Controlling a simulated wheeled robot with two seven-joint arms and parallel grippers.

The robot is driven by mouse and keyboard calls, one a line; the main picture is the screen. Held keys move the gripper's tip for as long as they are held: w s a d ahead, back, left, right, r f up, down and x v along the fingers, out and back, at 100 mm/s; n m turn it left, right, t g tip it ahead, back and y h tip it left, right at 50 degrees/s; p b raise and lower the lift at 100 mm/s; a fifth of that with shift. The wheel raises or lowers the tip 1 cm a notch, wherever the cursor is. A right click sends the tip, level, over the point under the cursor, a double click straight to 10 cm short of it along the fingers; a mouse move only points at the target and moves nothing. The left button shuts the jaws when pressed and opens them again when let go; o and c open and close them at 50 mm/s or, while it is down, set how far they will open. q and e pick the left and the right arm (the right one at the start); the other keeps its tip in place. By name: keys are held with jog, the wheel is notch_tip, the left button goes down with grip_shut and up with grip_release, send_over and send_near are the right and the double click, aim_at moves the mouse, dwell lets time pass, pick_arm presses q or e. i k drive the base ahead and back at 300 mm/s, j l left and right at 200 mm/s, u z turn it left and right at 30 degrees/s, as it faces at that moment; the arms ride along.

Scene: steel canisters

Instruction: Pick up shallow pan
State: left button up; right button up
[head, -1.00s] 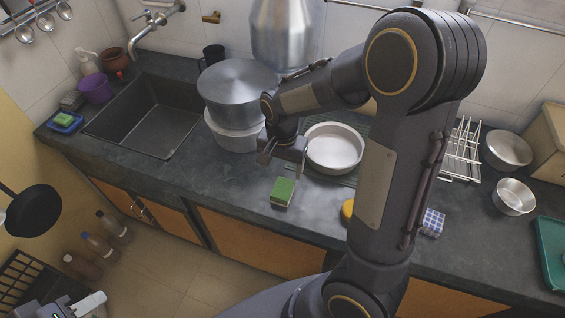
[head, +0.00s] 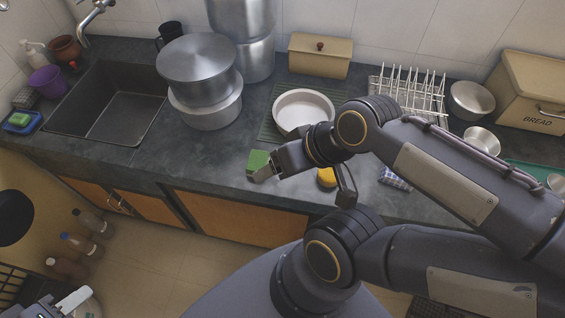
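The shallow pan (head: 303,108) is round, pale metal and open-topped. It sits upright on a dark ribbed mat (head: 268,127) on the counter, and my wrist covers part of its lower right rim.
Large stacked pots (head: 198,75) stand left of the pan, with tall steel canisters (head: 243,40) behind. A tan box (head: 320,55) is behind the pan, and a wire rack (head: 412,92) to its right. A yellow item (head: 326,177) lies near my wrist.

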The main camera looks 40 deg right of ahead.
aim_at(295, 108)
jog(key=z, duration=1.55)
jog(key=i+j+u, duration=0.15)
jog(key=j, duration=0.15)
jog(key=i+j+u, duration=0.15)
jog(key=j, duration=0.2)
jog(key=i+j+u, duration=0.2)
jog(key=k+j, duration=0.05)
jog(key=j, duration=0.05)
